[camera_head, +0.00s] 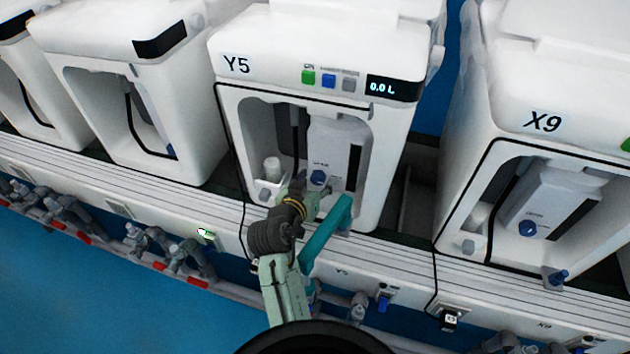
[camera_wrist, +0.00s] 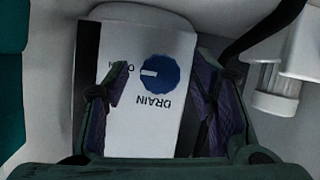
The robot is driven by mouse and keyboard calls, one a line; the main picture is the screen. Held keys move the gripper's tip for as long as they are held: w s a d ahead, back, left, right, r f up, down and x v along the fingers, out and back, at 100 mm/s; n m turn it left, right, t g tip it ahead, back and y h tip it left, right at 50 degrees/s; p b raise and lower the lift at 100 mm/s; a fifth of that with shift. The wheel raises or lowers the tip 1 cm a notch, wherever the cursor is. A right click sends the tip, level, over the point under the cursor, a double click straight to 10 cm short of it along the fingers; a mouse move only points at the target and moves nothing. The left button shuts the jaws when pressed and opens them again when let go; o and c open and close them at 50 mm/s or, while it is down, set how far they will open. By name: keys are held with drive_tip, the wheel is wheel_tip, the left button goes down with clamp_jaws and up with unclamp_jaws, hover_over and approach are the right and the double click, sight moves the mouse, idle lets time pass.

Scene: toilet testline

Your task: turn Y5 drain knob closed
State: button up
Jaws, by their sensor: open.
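The Y5 machine (camera_head: 230,95) is the white unit in the middle of the head view, with a recessed bay. Its blue round drain knob (camera_head: 318,177) is on the white box inside the bay. In the wrist view the knob (camera_wrist: 159,74) is above an upside-down DRAIN label. Its white mark points left towards a label partly hidden by a finger. My gripper (camera_head: 312,194) reaches into the bay just below the knob in the head view. In the wrist view my gripper (camera_wrist: 160,90) is open, with one finger on each side of the knob, apart from it.
The bay walls surround my gripper. A white cylinder (camera_head: 271,168) stands at the bay's left, also seen in the wrist view (camera_wrist: 272,90). A dark hose (camera_head: 295,140) hangs beside the box. The X9 machine (camera_head: 500,115) stands at the right, and blue floor (camera_head: 90,290) is open in front.

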drive_tip(key=c, duration=1.1)
drive_tip(key=shift+c, duration=0.2)
drive_tip(key=shift+n, duration=0.3)
drive_tip(key=n+h+p, duration=0.1)
drive_tip(key=n+h, duration=0.1)
drive_tip(key=shift+w+a+n, duration=0.1)
drive_tip(key=shift+n, duration=0.2)
drive_tip(key=n+h, duration=0.2)
drive_tip(key=n, duration=0.1)
drive_tip(key=shift+a+f, duration=0.1)
drive_tip(key=shift+f, duration=0.1)
drive_tip(key=n+h, duration=0.2)
drive_tip(key=n, duration=0.1)
drive_tip(key=shift+f+n, duration=0.15)
drive_tip(key=shift+n, duration=0.25)
drive_tip(key=n+t+h, duration=0.1)
drive_tip(key=n, duration=0.2)
drive_tip(key=shift+n+t+b, duration=0.3)
drive_tip(key=shift+n+b, duration=0.1)
